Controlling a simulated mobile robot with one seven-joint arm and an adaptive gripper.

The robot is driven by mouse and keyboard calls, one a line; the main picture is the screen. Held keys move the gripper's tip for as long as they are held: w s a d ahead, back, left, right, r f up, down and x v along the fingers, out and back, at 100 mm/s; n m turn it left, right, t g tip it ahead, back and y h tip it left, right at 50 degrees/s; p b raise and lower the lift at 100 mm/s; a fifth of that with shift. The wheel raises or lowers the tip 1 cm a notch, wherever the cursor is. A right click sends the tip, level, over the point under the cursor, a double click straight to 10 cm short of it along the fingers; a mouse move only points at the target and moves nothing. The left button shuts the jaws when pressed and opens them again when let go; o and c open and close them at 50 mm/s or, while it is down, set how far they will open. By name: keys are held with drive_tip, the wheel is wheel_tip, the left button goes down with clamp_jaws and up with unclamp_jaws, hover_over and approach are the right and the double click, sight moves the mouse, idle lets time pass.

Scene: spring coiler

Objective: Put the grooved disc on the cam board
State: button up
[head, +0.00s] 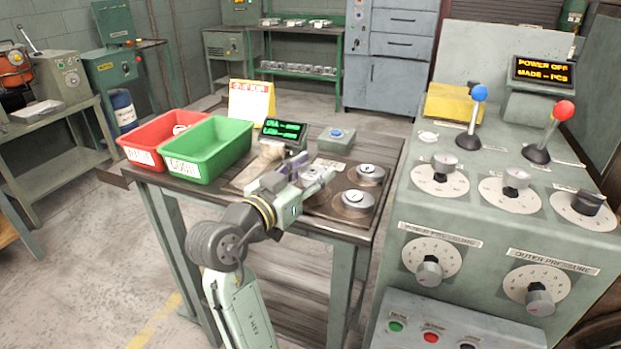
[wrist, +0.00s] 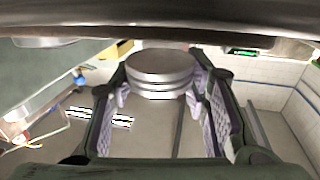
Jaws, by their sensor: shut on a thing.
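My gripper (head: 316,180) is over the right half of the small table in the head view. It is shut on a grey metal disc (wrist: 160,72) with a groove around its side. In the wrist view the disc sits between the two ridged finger pads (wrist: 165,95). In the head view the held disc is mostly hidden by the fingers. The dark brown cam board (head: 337,210) lies at the right of the table, partly behind my gripper. Two silvery discs rest there, a rear one (head: 370,172) and a front one (head: 358,198).
A red bin (head: 140,141) and a green bin (head: 212,165) stand at the table's left. A small green-lettered display (head: 284,132) and a blue-button box (head: 336,137) stand at the back. The large control console (head: 465,230) stands close on the right.

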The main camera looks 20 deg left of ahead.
wheel_tip(320, 180, down, 2)
drive_tip(key=shift+f, duration=0.15)
drive_tip(key=shift+s+f, duration=0.1)
